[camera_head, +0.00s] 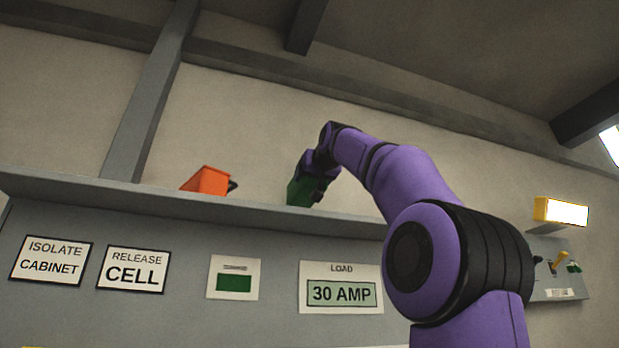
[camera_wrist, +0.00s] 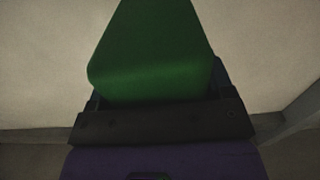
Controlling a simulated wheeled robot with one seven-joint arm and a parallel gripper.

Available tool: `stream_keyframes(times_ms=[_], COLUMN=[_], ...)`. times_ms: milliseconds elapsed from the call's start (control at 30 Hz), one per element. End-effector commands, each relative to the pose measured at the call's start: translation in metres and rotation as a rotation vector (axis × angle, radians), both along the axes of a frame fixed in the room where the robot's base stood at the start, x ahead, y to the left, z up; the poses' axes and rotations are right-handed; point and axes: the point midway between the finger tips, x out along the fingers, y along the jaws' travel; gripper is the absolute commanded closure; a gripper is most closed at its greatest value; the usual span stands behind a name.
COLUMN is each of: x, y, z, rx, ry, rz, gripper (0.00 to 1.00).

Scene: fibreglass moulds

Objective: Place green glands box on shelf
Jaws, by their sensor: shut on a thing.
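The green glands box (camera_head: 299,191) is at the shelf's edge line in the head view, partly hidden by my gripper (camera_head: 314,174). My gripper is shut on the box from above and to its right. The box fills the upper middle of the wrist view (camera_wrist: 150,50), close against the dark gripper body. The grey shelf (camera_head: 200,205) runs across the top of the grey panel. I see the shelf from below, so I cannot tell whether the box touches its top.
An orange box (camera_head: 207,181) with a dark part at its right sits on the shelf, left of the green box, with a gap between. Signs hang below, including a 30 AMP sign (camera_head: 341,294). A yellow lit box (camera_head: 561,211) is on the right. A grey post (camera_head: 150,95) rises behind.

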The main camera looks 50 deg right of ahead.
Motion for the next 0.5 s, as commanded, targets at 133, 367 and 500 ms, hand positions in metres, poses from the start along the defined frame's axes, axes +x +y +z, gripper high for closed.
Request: stream_keyframes(times_ms=[133,367,500], x=[-0.002,-0.001,0.000], y=[0.001,0.001,0.001], z=[-0.013,-0.037,-0.048], rx=[-0.001,-0.004,-0.004], ry=[-0.002,-0.001,0.000], rz=[0.003,0.002,0.001], gripper=[0.64,0.64,0.64])
